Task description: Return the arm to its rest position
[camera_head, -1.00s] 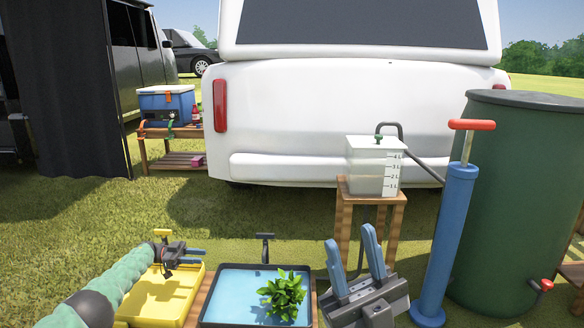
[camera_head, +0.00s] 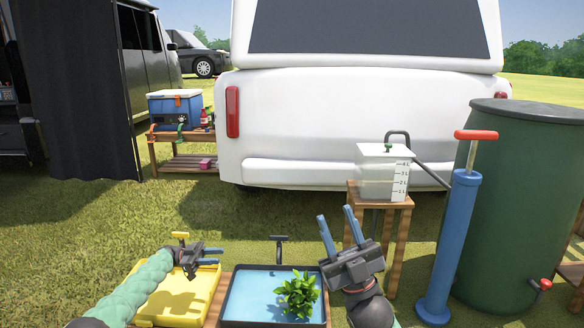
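My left gripper (camera_head: 209,256) is over the yellow tray (camera_head: 146,322), at the end of my green-sleeved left arm. Its two blue fingers point right with a gap between them, and nothing shows in it. My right gripper (camera_head: 338,230) is raised at the right of the blue basin (camera_head: 246,296). Its two blue fingers point up and stand apart, with nothing between them. A leafy green plant (camera_head: 299,292) is in the basin, near its right side.
A clear water container (camera_head: 380,176) stands on a wooden stand (camera_head: 399,232) behind my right gripper. A blue pump (camera_head: 449,245) and a green barrel (camera_head: 520,200) are at the right. A white vehicle (camera_head: 340,120) fills the back. Open grass (camera_head: 90,240) lies at the left.

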